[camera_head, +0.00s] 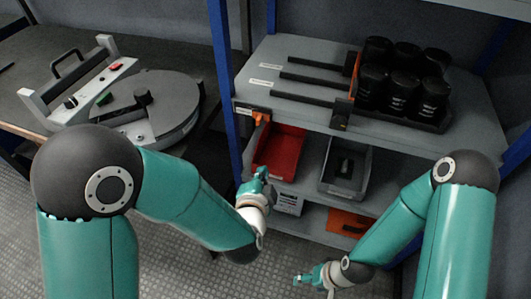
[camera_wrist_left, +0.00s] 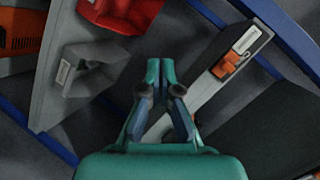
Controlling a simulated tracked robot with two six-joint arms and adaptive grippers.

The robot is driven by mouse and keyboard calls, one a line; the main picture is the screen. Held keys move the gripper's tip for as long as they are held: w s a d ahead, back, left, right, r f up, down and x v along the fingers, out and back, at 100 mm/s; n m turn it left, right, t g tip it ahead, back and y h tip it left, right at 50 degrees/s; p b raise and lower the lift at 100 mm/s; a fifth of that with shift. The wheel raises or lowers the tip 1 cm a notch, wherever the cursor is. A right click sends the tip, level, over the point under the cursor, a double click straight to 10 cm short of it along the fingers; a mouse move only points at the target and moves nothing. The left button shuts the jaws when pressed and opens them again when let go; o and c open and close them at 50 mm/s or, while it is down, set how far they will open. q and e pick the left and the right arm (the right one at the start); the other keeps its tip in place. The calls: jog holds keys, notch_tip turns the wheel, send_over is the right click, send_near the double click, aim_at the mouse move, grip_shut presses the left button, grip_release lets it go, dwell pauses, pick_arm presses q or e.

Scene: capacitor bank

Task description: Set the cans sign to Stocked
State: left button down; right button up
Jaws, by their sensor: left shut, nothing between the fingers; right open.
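An orange sign piece (camera_head: 260,117) sits on the front edge of the upper shelf, near its left end beside a small white label (camera_head: 243,109). The left wrist view shows the orange piece (camera_wrist_left: 225,66) and the white label (camera_wrist_left: 247,40); the lettering is too small to read. Several black cans (camera_head: 400,82) stand on the upper shelf. My left gripper (camera_head: 261,173) is shut and empty, below and apart from the orange piece; its closed fingers (camera_wrist_left: 160,68) show in the wrist view. My right gripper (camera_head: 298,279) is open and empty, low in front of the rack.
A red bin (camera_head: 277,150) and a grey bin (camera_head: 340,187) holding a dark item stand on the shelf below. An orange object (camera_head: 347,223) lies lower. Blue posts (camera_head: 224,80) frame the rack. A table with a round grey device (camera_head: 165,105) stands left.

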pick_arm(q)
jog(key=s+d+r+m+t+y+b, duration=0.1)
jog(key=s+d+r+m+t+b, duration=0.1)
jog(key=r, duration=0.5)
jog(key=d+m+t+b, duration=0.1)
jog(key=m+t+b, duration=0.1)
jog(key=m, duration=0.1)
jog(key=shift+s+d+t, duration=0.2)
jog(key=shift+d+t, duration=0.1)
jog(key=shift+d, duration=0.1)
pick_arm(e)
notch_tip(320, 180, down, 7)
jog(key=shift+r, duration=0.2)
pick_arm(q)
jog(key=b, duration=0.1)
send_near(267, 118)
jog(key=w+d, duration=0.4)
jog(key=w, duration=0.1)
jog(key=a, duration=0.1)
jog(key=a+b, duration=0.1)
jog(key=shift+w+a+f, duration=0.15)
jog(key=shift+w+a, duration=0.2)
jog(key=shift+w, duration=0.05)
jog(key=shift+w+a, duration=0.15)
jog(key=shift+a, duration=0.35)
pick_arm(e)
jog(key=shift+f, duration=0.9)
pick_arm(q)
jog(key=shift+w, duration=0.1)
